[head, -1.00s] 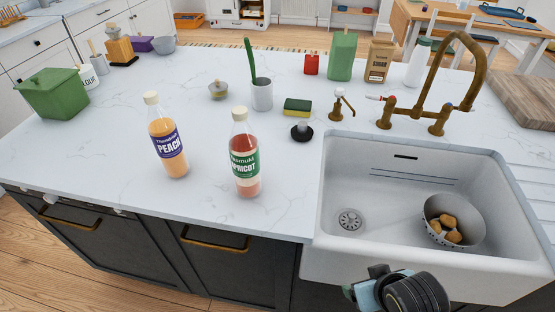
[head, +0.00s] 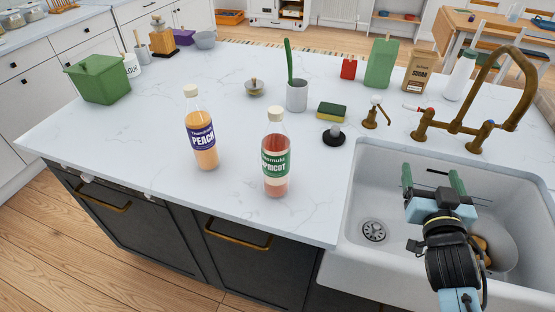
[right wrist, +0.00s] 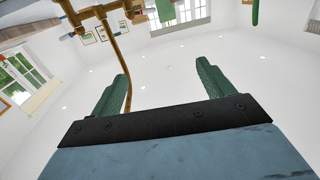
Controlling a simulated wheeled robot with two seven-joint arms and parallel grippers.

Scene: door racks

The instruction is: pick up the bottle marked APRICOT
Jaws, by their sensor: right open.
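The APRICOT bottle (head: 275,160) stands upright on the white counter, with a green label, a pinkish-red drink and a cream cap. The PEACH bottle (head: 202,135), with a purple label and an orange drink, stands upright to its left. My right gripper (head: 432,178) is above the sink, to the right of the APRICOT bottle and well apart from it. Its green fingers are spread and empty, and they also show in the right wrist view (right wrist: 160,85). Neither bottle shows in the right wrist view. My left gripper is not in view.
The white sink (head: 352,225) holds a colander (head: 502,258), partly hidden by my right arm. A brass faucet (head: 455,127), soap pump (head: 375,113), black stopper (head: 333,136), sponge (head: 332,112) and cup (head: 297,97) stand behind. The counter in front of the bottles is clear.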

